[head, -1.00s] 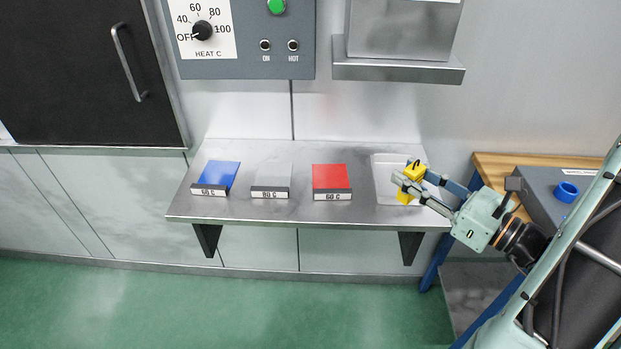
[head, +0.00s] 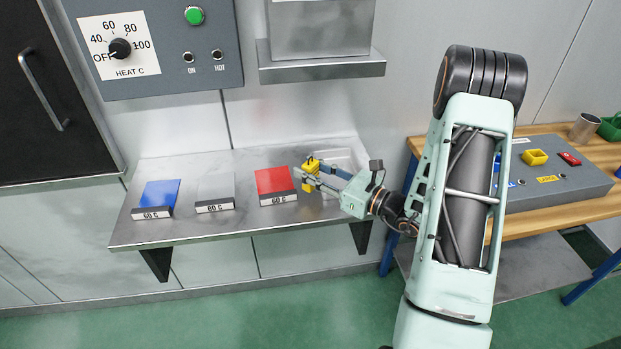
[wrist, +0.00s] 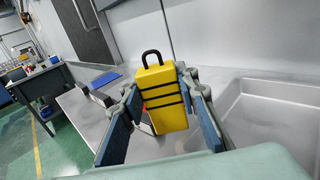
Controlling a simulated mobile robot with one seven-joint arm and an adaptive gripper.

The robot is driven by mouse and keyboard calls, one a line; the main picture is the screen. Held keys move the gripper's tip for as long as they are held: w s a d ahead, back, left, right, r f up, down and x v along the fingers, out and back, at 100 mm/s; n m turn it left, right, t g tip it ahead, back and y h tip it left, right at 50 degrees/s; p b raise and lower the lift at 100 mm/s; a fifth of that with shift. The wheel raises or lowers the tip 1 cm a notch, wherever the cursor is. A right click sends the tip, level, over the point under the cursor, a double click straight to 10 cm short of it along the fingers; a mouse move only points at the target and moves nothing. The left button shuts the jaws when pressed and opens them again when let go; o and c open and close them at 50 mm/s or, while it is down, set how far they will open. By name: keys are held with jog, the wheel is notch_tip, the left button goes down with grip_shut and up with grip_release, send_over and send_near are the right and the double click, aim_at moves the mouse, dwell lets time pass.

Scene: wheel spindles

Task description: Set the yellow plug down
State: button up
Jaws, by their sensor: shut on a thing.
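The yellow plug (head: 311,178) is a block with black bands and a black loop on top. It also shows upright, slightly tilted, in the wrist view (wrist: 162,100). My gripper (head: 306,173) is shut on it, with blue-padded fingers on both sides in the wrist view (wrist: 160,115). The plug is at the left edge of the shallow basin (head: 350,158) in the steel shelf, just right of the red block. My fingers hide part of it, and I cannot tell whether its bottom touches the shelf.
A control panel (head: 160,75) and a metal ledge (head: 320,68) are above. A wooden bench (head: 560,208) with a grey box stands right.

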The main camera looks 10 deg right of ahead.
jog(key=shift+f, duration=1.45)
jog(key=shift+f, duration=0.15)
jog(key=o, duration=1.1)
jog(key=shift+o, duration=0.2)
